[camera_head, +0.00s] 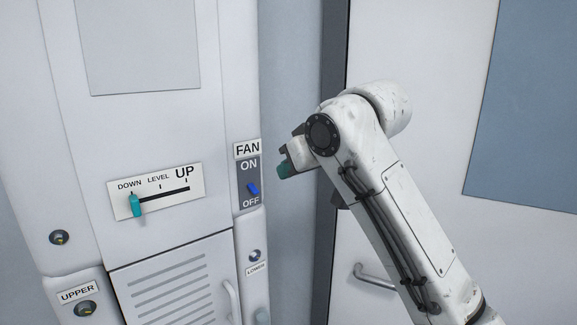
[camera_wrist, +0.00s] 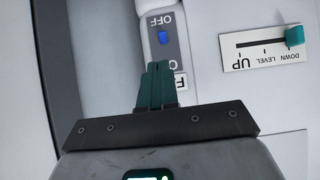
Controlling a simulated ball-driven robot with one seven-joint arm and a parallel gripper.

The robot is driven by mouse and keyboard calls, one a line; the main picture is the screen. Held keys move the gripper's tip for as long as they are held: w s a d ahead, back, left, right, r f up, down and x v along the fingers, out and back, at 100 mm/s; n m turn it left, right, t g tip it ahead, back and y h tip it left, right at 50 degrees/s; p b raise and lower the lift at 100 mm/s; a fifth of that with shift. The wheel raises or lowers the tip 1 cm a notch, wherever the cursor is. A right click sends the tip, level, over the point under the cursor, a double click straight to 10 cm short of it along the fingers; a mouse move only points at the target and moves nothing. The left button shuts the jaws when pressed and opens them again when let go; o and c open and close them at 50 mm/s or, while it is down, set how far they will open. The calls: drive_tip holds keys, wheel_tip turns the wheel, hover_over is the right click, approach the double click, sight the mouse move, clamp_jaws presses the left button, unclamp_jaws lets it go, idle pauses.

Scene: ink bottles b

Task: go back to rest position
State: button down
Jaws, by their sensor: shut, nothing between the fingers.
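My gripper's teal fingers (camera_wrist: 157,70) are together, with nothing between them, in the wrist view. In the head view a teal fingertip (camera_head: 285,170) shows to the right of the FAN panel, and the rest of the gripper is largely hidden by my arm. My arm is bent, reaching up from the lower right. In the wrist view the fingers overlap the FAN panel (camera_wrist: 171,55) in the picture, hiding part of its ON label. I cannot tell the exact gap to the panel.
The blue fan switch (camera_head: 253,188) sits nearer OFF. The teal slider knob (camera_head: 136,206) is at DOWN. A vented door with a handle (camera_head: 232,302) is below. A white door (camera_head: 430,60) with a lever handle (camera_head: 374,277) stands behind my arm.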

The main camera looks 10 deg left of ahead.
drive_tip(key=shift+f, duration=0.15)
drive_tip(key=s+d+f+m+g+h+b, duration=0.15)
drive_tip(key=s+d+f, duration=0.4)
drive_tip(key=f, duration=0.65)
drive_tip(key=s+d+f+m+h, duration=0.15)
drive_tip(key=s+d+f, duration=0.35)
drive_tip(key=f, duration=0.7)
drive_tip(key=s+d+f+m+g, duration=0.1)
drive_tip(key=s+d+f+m, duration=0.4)
drive_tip(key=f, duration=0.7)
drive_tip(key=s+d+f+g+h, duration=0.1)
drive_tip(key=s+d+f, duration=0.4)
drive_tip(key=s, duration=0.5)
drive_tip(key=s+d+f+m+g+h+b, duration=0.1)
drive_tip(key=s+d+f+h, duration=0.1)
drive_tip(key=s+d+f, duration=0.2)
drive_tip(key=s+d+f+g+h, duration=0.1)
drive_tip(key=s+d+f+g, duration=0.1)
drive_tip(key=s+d+f, duration=0.3)
drive_tip(key=s+d, duration=0.4)
drive_tip(key=s, duration=0.7)
drive_tip(key=shift+d+f+m+h, duration=0.3)
drive_tip(key=shift+d+m+h, duration=0.1)
